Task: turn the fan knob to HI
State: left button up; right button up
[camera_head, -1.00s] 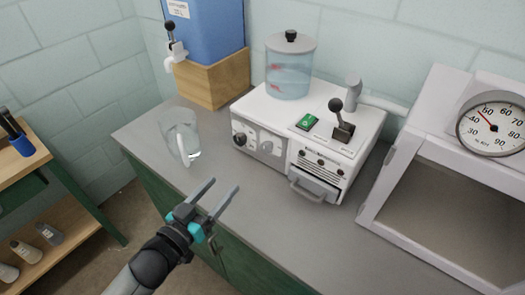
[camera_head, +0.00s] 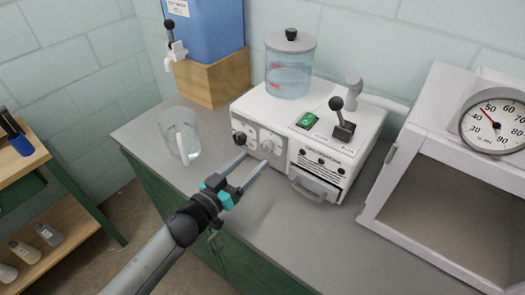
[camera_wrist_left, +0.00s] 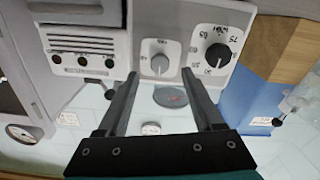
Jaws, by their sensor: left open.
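The white machine (camera_head: 300,115) stands on the bench with two knobs on its front. The grey knob (camera_head: 267,147), which seems to be the fan knob, sits right of the black knob (camera_head: 240,138). In the left wrist view the grey knob (camera_wrist_left: 159,63) shows upside down on a pale plate; its lettering is too small to read. My left gripper (camera_head: 255,160) is open and empty, just in front of the panel. In the wrist view its fingertips (camera_wrist_left: 160,73) lie either side of the grey knob, apparently short of it. My right gripper is not in view.
A glass jug (camera_head: 180,140) stands left of the machine. A drawer handle (camera_head: 314,187) sticks out low on the machine's front. A white open-fronted box with a dial gauge (camera_head: 495,122) stands at the right. The bench top in front is clear.

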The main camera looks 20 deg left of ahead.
aim_at(264, 149)
pick_arm(q)
jog(key=shift+x, duration=2.8)
jog(key=shift+c, duration=0.2)
grip_shut()
